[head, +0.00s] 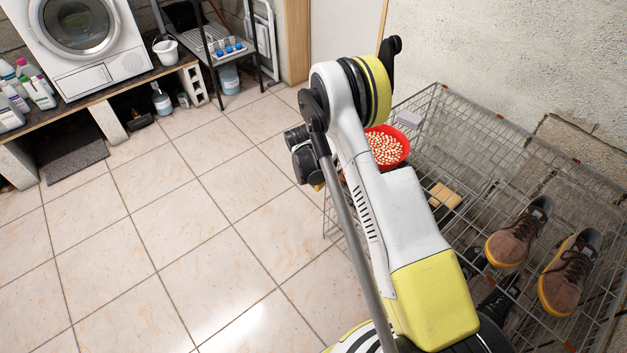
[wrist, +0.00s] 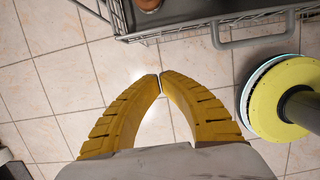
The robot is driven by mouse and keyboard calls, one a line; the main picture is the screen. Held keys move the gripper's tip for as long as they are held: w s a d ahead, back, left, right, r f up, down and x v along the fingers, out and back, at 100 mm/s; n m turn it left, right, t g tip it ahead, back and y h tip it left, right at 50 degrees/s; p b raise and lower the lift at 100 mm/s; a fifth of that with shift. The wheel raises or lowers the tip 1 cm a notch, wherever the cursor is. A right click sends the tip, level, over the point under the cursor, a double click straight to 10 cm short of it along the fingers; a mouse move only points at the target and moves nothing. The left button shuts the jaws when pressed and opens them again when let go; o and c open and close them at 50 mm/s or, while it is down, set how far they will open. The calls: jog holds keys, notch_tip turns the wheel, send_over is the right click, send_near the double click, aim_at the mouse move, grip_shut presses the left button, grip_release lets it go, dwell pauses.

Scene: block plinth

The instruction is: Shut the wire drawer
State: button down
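The wire drawer (wrist: 190,17) shows at the top edge of the wrist view, a grey tray with a wire mesh rim. A grey bar handle (wrist: 255,42) sticks out from its front. My gripper (wrist: 160,82) has yellow ribbed fingers whose tips meet with nothing between them. It is over the floor tiles, below and left of the handle in the wrist view, apart from it. In the head view my arm hides most of the drawer and nearly all of my gripper; wire mesh (head: 335,226) shows left of the arm.
A wire rack (head: 470,125) stands along the right wall. It holds a red bowl (head: 386,147) of small pale pieces and brown shoes (head: 519,232). A washing machine (head: 82,38) stands on a low bench at the far left. The tiled floor (head: 150,240) between is clear.

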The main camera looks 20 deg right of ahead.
aim_at(327, 183)
jog(key=shift+w+d+f+b, duration=0.3)
jog(key=shift+d+f+b, duration=0.15)
jog(key=shift+d+f, duration=0.25)
jog(key=shift+w+d+f+b, duration=0.3)
jog(key=shift+d+f+b, duration=0.2)
jog(key=shift+d, duration=0.35)
jog(key=shift+w+d+f+b, duration=0.3)
jog(key=shift+d+f+b, duration=0.15)
jog(key=shift+d+f, duration=0.25)
jog(key=shift+r, duration=0.1)
jog(key=shift+d, duration=0.1)
jog(key=d, duration=0.2)
jog(key=w+d, duration=0.2)
jog(key=d, duration=0.1)
jog(key=shift+d, duration=0.35)
